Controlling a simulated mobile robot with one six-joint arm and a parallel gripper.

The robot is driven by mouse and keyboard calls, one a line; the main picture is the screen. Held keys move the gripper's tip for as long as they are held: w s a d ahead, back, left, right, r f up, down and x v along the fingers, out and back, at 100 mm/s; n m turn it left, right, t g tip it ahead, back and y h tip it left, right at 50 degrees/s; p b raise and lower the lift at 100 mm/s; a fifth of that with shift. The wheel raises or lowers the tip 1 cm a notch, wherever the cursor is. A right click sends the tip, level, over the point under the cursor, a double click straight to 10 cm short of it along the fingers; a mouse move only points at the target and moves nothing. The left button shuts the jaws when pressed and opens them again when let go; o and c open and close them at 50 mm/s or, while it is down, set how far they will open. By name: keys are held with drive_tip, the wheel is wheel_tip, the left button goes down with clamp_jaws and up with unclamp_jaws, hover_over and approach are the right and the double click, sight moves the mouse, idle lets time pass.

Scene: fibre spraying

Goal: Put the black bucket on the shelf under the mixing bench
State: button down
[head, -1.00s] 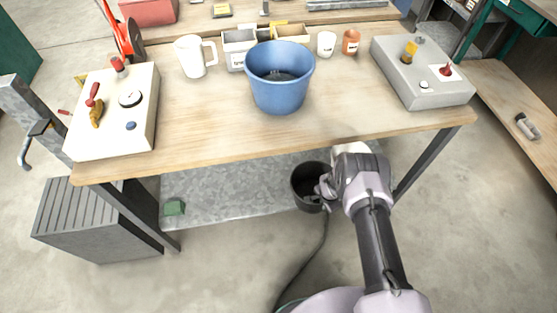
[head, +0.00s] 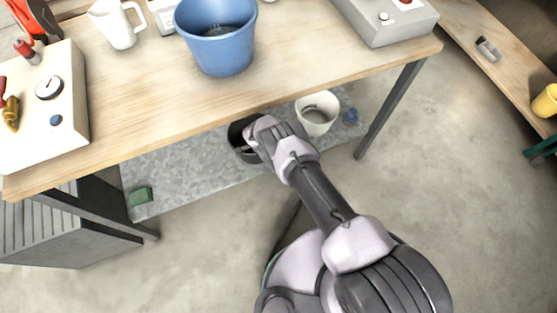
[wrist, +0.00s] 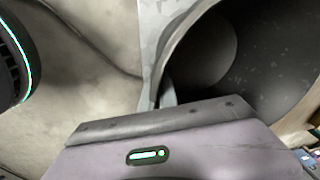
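The black bucket (head: 236,130) is over the metal shelf (head: 190,172) under the mixing bench (head: 175,88), partly hidden by the bench top's front edge and my gripper. My gripper (head: 251,143) is at the bucket's right side. In the wrist view, the bucket (wrist: 265,60) fills the upper right, its open mouth facing the camera. There the fingers of my gripper (wrist: 163,96) sit on either side of the bucket's rim and look shut on it. I cannot tell whether the bucket's base touches the shelf.
Bench legs (head: 390,108) bound the shelf. A blue bucket (head: 218,40) stands on the bench top.

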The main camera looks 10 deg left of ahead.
drive_tip(key=a, duration=0.2)
drive_tip(key=b, duration=0.1)
drive_tip(key=shift+w+a+f, duration=0.15)
drive_tip(key=shift+w+a, duration=0.1)
drive_tip(key=shift+a, duration=0.15)
drive_tip(key=shift+a+f+b, duration=0.2)
drive_tip(key=shift+f+b, duration=0.55)
drive_tip(key=shift+f, duration=0.1)
drive_tip(key=shift+a+f+b, duration=0.15)
drive_tip(key=shift+f+b, duration=0.6)
drive_tip(key=shift+f, duration=0.15)
drive_tip(key=c, duration=1.6)
unclamp_jaws()
drive_tip(key=shift+c, duration=0.2)
